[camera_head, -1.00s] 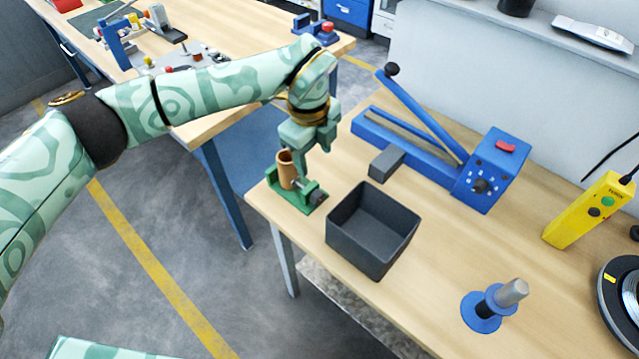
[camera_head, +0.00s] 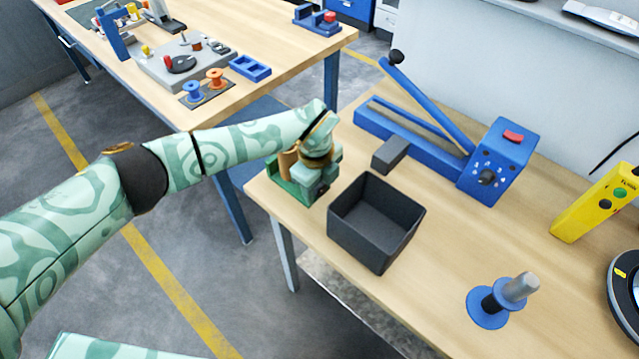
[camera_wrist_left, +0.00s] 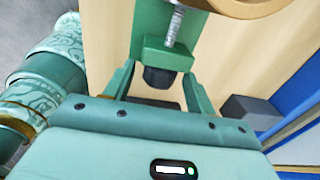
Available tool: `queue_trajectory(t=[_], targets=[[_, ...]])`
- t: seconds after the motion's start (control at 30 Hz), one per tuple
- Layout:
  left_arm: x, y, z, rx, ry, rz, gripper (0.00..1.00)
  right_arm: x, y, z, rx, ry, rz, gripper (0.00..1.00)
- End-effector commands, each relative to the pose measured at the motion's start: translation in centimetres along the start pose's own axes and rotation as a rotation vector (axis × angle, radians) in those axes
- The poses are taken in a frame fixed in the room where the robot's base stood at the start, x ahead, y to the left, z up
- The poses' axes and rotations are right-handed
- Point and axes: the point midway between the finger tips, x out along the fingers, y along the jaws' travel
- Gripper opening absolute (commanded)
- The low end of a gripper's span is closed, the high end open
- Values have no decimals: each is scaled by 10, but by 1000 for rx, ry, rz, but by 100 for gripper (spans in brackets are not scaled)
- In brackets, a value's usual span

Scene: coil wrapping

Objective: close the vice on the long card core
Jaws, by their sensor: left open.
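The green vice (camera_head: 289,187) stands at the left corner of the near table, partly hidden by my left gripper. The tan card core (camera_head: 286,162) stands upright in the vice; its rim (camera_wrist_left: 245,6) shows at the top of the left wrist view. My left gripper (camera_head: 318,182) is down at the right end of the vice. In the left wrist view my left gripper (camera_wrist_left: 158,90) is open, its fingers on either side of the dark knob (camera_wrist_left: 160,77) at the end of the vice's screw (camera_wrist_left: 174,28). Contact with the knob cannot be told. My right gripper is not in view.
A dark open bin (camera_head: 372,222) stands just right of the vice. A blue lever machine (camera_head: 430,143) lies behind it, with a grey block (camera_head: 390,154) close by. A blue spool stand (camera_head: 490,306) is at the front right. Bare tabletop lies between them.

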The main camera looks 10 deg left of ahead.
Motion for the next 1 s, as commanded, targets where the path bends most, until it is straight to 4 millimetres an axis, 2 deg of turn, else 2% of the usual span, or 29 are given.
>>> queue_trajectory(t=[0.03, 0.2, 0.47, 0.7, 0.8, 1.0], targets=[[0, 0, 0, 0, 0, 0, 56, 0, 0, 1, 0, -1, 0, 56], [0, 0, 0, 0, 0, 0, 11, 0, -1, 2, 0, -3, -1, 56], [2, -3, 0, 1, -6, 68, 11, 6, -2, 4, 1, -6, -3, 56], [10, -6, 0, 1, -13, 302, 11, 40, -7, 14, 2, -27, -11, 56], [8, -7, 1, 1, -13, 353, 11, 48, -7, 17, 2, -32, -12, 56], [2, -6, 0, 0, -10, 375, 11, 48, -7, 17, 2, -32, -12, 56]])
